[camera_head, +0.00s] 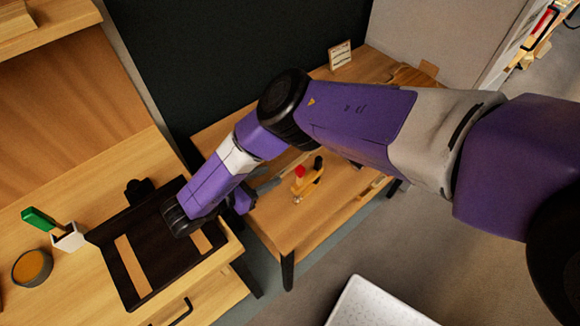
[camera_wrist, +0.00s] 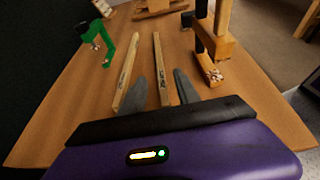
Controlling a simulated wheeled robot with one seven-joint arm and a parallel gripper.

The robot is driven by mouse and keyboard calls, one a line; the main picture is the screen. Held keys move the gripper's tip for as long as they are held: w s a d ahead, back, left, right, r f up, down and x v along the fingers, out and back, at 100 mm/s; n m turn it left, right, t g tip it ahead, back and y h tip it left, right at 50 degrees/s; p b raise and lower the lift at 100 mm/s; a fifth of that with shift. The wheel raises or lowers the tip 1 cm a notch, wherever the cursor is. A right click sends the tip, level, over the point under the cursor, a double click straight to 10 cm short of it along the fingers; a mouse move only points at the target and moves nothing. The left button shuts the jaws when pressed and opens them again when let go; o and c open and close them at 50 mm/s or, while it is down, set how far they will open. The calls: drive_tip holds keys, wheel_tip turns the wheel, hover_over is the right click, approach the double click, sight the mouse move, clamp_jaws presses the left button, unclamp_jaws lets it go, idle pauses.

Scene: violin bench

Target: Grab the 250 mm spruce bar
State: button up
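Two pale spruce bars lie side by side on the bench in the wrist view, a left bar (camera_wrist: 127,75) and a right bar (camera_wrist: 158,62). Each has small dark lettering that is too small to read, so I cannot tell which is the 250 mm one. My gripper (camera_wrist: 161,82) is open, with two grey fingers. In the picture, the right bar's near end lies between the fingers, and the left bar lies outside the left finger. I cannot tell whether either finger touches a bar. My gripper also shows in the head view (camera_head: 266,184), partly hidden by my arm.
A wooden clamp (camera_wrist: 212,50) with dark posts stands right of the bars. A green tool (camera_wrist: 108,48) stands to their left. In the head view, a dark tray (camera_head: 112,285) with wooden strips lies on the left bench, near a bowl (camera_head: 32,268). Bare bench top lies around the bars.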

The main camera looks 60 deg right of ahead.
sight(288, 168)
drive_tip(key=x, duration=0.7)
drive_tip(key=shift+s+d+f, duration=0.1)
drive_tip(key=shift+d, duration=0.1)
clamp_jaws()
